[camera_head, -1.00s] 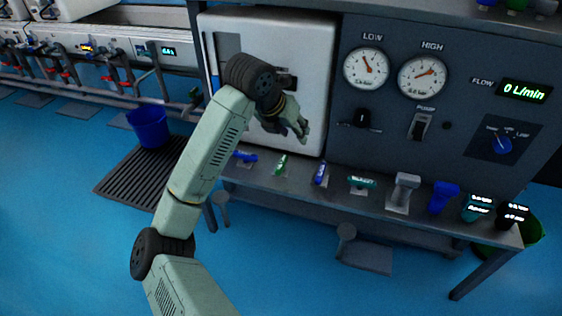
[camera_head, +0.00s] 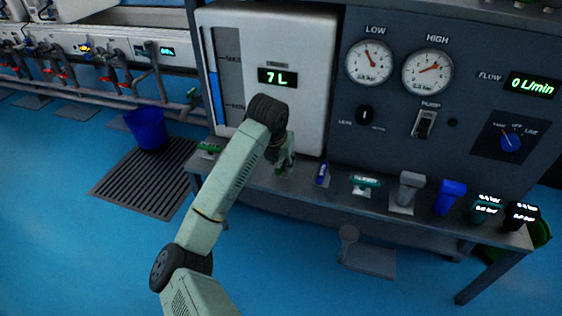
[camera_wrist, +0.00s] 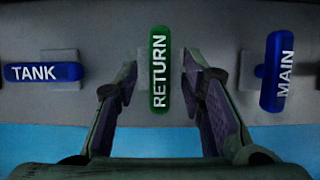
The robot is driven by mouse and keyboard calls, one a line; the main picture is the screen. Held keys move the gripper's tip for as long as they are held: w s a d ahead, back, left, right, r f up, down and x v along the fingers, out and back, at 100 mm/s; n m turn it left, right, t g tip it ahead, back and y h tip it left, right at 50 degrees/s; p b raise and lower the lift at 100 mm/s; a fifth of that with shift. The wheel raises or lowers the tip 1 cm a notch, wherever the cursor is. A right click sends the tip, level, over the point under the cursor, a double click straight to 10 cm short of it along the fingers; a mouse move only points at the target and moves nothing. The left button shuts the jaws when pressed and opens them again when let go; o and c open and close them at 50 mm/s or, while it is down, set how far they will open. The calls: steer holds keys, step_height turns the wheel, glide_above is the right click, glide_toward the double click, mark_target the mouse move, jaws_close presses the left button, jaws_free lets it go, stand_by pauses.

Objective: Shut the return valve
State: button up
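The return valve's green handle (camera_wrist: 159,85), marked RETURN, stands lengthwise up the wrist view. My gripper (camera_wrist: 158,64) is open, with one finger on each side of the handle. A gap shows between the handle and each finger, so it is not gripped. In the head view my gripper (camera_head: 284,160) is low over the bench in front of the white tank panel, and mostly hides the return valve.
Left of the return valve is the blue TANK handle (camera_wrist: 43,72), set crosswise. Right of it is the blue MAIN handle (camera_wrist: 277,72), set lengthwise. More valves and filters (camera_head: 411,190) line the bench. The tank readout (camera_head: 277,77) says 7 L; flow reads (camera_head: 531,85) 0 L/min.

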jaws_close()
stand_by(0.5)
